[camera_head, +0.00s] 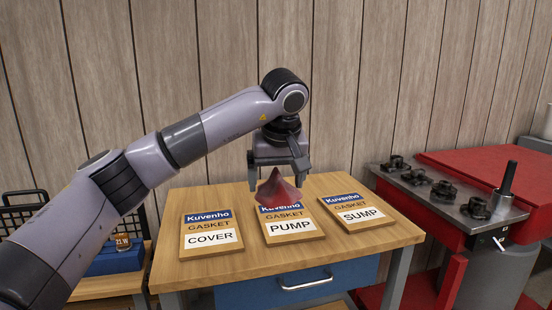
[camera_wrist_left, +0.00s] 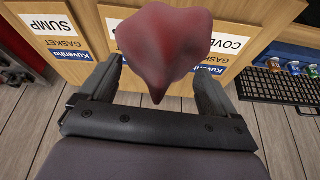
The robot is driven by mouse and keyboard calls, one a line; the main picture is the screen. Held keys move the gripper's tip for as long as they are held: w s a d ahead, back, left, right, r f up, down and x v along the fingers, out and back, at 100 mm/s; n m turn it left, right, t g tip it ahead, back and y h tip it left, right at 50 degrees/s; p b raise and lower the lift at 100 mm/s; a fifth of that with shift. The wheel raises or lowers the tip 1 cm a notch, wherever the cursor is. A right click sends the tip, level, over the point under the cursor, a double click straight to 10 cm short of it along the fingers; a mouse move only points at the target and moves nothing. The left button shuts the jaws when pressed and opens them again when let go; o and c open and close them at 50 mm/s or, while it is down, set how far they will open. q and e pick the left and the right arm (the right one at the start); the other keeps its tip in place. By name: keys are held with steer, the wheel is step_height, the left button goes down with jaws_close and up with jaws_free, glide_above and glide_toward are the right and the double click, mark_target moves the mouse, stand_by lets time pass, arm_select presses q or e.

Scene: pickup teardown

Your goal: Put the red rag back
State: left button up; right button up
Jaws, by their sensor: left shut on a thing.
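The red rag (camera_head: 277,188) hangs bunched into a cone below my left gripper (camera_head: 279,174), over the top edge of the middle gasket packet, marked PUMP. My left gripper is shut on the rag's peak. In the left wrist view, the rag (camera_wrist_left: 164,45) sits between the fingers of my left gripper (camera_wrist_left: 160,85) and covers much of the middle packet. I cannot tell whether the rag's lower edge touches the packet. My right gripper is not in view.
The wooden table (camera_head: 178,274) also bears a COVER packet (camera_head: 211,227) at left and a SUMP packet (camera_head: 352,207) at right. A red cart (camera_head: 470,172) with several black parts stands at right. A blue bin (camera_head: 115,262) stands at lower left.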

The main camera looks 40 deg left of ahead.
arm_select(q)
steer(key=s+d+f+m+h, duration=0.1)
steer(key=s+d+f+m, duration=0.2)
steer(key=f, duration=0.8)
steer(key=s+d+f+m+h, duration=0.1)
steer(key=s+d+f+m, duration=0.2)
steer(key=s+d+f, duration=0.2)
steer(key=s+d+f+m+t+h, duration=0.1)
steer(key=s+d+f+m, duration=0.2)
steer(key=s+f, duration=0.5)
step_height(320, 180, down, 10)
steer(key=shift+s+d+r, duration=0.1)
steer(key=shift+s+d, duration=0.15)
steer(key=shift+d, duration=0.5)
